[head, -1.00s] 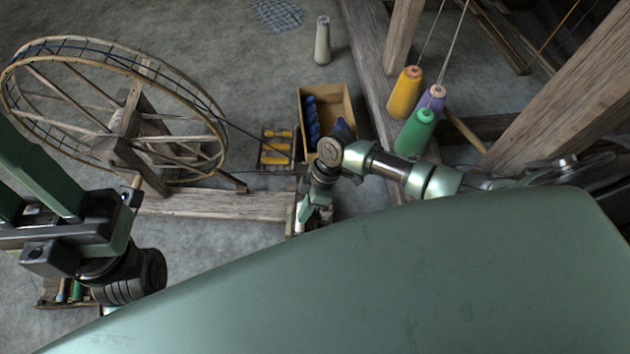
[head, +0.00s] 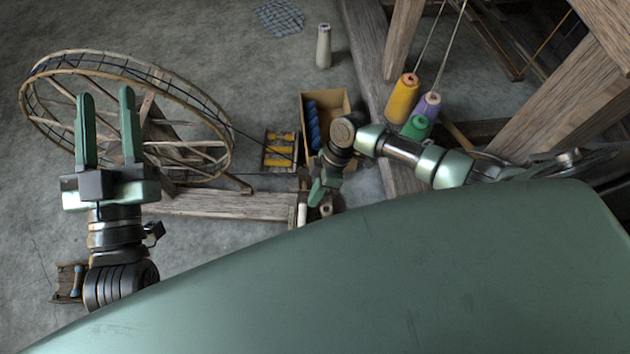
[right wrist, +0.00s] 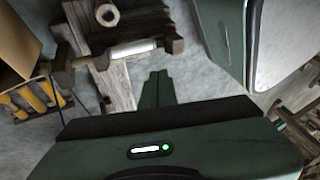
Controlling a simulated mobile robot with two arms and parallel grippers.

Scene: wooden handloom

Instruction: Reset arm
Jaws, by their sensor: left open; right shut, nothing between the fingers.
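My left gripper (head: 106,92) is in the left of the head view, in front of the spinning wheel. Its two green fingers point up the picture, are well apart, and hold nothing. My right gripper (head: 316,198) hangs low near the end of the wheel's wooden base beam, partly hidden by its own wrist. In the right wrist view its fingers (right wrist: 157,76) are together with nothing between them, just short of a wooden holder with a white bobbin (right wrist: 130,49).
The spinning wheel (head: 196,101) stands at left. An open box with blue bobbins (head: 345,102) and a rack of yellow bobbins (head: 280,138) lie beyond my right arm. Yellow (head: 402,100), purple and green cones stand by the loom posts. Grey floor is free at far left.

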